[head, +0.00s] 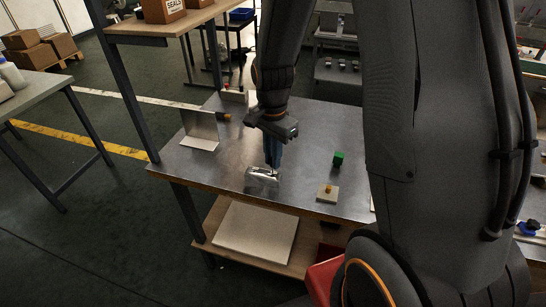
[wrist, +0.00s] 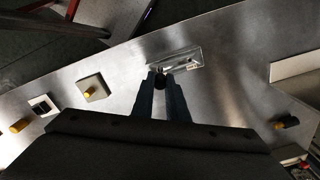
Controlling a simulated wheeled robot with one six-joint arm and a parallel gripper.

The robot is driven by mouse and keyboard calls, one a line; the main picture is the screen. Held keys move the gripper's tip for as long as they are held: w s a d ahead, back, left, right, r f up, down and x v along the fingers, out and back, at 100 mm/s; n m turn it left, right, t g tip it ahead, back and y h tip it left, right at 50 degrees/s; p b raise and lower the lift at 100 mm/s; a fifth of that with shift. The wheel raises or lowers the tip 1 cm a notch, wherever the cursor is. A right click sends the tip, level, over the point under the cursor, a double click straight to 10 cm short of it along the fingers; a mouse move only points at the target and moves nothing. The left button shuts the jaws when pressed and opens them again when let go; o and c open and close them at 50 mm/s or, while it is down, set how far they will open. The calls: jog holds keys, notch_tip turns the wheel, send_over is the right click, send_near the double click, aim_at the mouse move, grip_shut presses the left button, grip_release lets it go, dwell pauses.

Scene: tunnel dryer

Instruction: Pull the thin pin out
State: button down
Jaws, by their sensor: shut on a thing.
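My gripper (head: 272,163) points down over the steel table, right at a small shiny clear or metal fixture (head: 262,175). In the wrist view the fixture (wrist: 183,59) lies just beyond the fingertips, with bright thin parts on it. My fingers (wrist: 160,82) are shut on a dark round piece (wrist: 160,83), which looks like the head of the thin pin. The pin's shaft cannot be made out, so I cannot tell how far it sits in the fixture.
The table's front edge is close to the fixture.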

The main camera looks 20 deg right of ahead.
jog(key=shift+r+p, duration=1.75)
jog(key=shift+r, duration=0.35)
